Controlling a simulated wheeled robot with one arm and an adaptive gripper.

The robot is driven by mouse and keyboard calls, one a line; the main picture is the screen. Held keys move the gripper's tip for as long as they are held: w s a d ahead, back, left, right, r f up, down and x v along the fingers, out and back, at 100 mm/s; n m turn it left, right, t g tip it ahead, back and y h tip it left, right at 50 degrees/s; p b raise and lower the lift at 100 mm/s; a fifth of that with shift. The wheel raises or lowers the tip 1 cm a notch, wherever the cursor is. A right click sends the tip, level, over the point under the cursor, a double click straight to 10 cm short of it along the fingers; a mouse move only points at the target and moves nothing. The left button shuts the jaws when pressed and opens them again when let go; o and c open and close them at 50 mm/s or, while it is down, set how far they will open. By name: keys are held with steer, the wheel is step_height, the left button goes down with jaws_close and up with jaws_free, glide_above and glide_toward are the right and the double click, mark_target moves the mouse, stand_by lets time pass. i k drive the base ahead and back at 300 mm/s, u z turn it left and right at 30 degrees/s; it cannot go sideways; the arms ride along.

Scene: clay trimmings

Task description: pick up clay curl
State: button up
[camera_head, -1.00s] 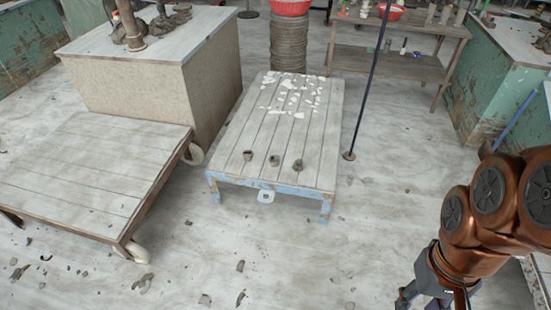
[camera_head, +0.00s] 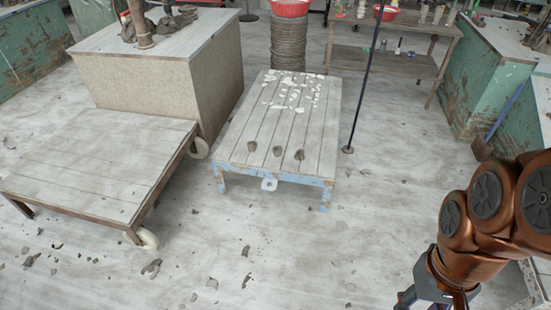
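Clay scraps lie scattered on the pale floor; I cannot tell which one is the clay curl. Among them are a grey-brown piece (camera_head: 152,267) near the cart wheel, a small one (camera_head: 245,251) farther right, and two more (camera_head: 212,283) (camera_head: 247,280) near the bottom. Three brown lumps (camera_head: 277,151) sit in a row at the near end of a low slatted table. My gripper (camera_head: 425,302) is at the bottom right, right of the floor scraps. Its fingertips are cut off by the frame edge, so its opening is hidden.
The low blue-edged table (camera_head: 302,130) bears white shards (camera_head: 290,93). A wheeled wooden cart (camera_head: 100,160) stands left, beside a large block-like bench (camera_head: 145,90). A thin dark pole (camera_head: 365,80) rises right of the table. Floor in front of the table is mostly open.

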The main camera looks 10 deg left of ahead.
mark_target(277, 152)
steer(key=u, duration=1.4)
steer(key=i, duration=1.2)
steer(key=u, duration=0.4)
steer(key=i, duration=1.15)
steer(key=z, duration=1)
steer(key=i, duration=0.7)
steer(key=z, duration=0.65)
